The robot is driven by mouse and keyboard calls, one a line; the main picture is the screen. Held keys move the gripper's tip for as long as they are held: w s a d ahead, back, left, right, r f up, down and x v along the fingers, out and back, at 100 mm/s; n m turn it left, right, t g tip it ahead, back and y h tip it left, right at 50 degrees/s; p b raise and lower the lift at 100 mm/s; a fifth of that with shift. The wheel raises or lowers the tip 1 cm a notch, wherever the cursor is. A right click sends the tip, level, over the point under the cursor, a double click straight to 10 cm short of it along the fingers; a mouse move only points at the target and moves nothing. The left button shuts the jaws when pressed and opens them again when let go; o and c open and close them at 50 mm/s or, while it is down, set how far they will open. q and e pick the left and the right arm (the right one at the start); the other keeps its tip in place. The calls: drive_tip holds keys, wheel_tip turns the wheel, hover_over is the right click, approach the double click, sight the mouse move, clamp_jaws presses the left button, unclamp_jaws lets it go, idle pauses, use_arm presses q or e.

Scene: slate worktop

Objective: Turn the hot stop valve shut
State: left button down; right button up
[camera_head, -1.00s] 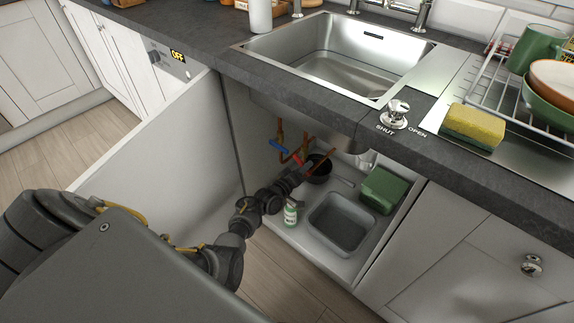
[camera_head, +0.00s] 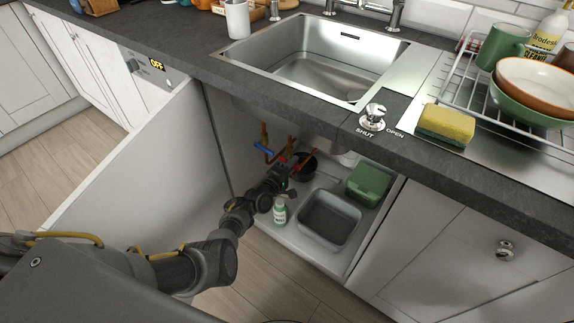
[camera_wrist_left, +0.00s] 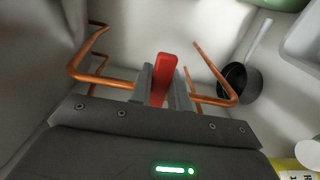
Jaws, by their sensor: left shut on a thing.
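The hot stop valve's red lever (camera_wrist_left: 162,80) stands upright in the middle of the left wrist view, between the two grey fingers of my left gripper (camera_wrist_left: 164,90). The fingers are shut on it. Copper pipes run on both sides. In the head view, my left gripper (camera_head: 279,174) reaches into the open cupboard under the sink, and only a speck of the red lever (camera_head: 282,158) shows past it. The valve body is hidden behind the gripper. A blue lever (camera_head: 264,148) sits on the pipes just left of it. My right gripper is not in view.
A dark pan (camera_head: 306,168) stands behind my gripper. A small bottle (camera_head: 280,212), a grey basin (camera_head: 329,220) and a green box (camera_head: 369,183) stand on the cupboard floor. The open cupboard door (camera_head: 150,170) is left of my arm. The worktop edge hangs above.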

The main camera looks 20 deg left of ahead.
use_arm(q)
drive_tip(key=shift+r, duration=0.1)
idle(0.3)
drive_tip(key=c, duration=1.3)
unclamp_jaws()
drive_tip(key=shift+s+a, duration=0.1)
drive_tip(key=shift+s, duration=0.1)
drive_tip(key=p+v, duration=0.3)
drive_tip(key=v, duration=0.7)
drive_tip(key=shift+s+p, duration=0.15)
drive_tip(key=shift+p, duration=0.15)
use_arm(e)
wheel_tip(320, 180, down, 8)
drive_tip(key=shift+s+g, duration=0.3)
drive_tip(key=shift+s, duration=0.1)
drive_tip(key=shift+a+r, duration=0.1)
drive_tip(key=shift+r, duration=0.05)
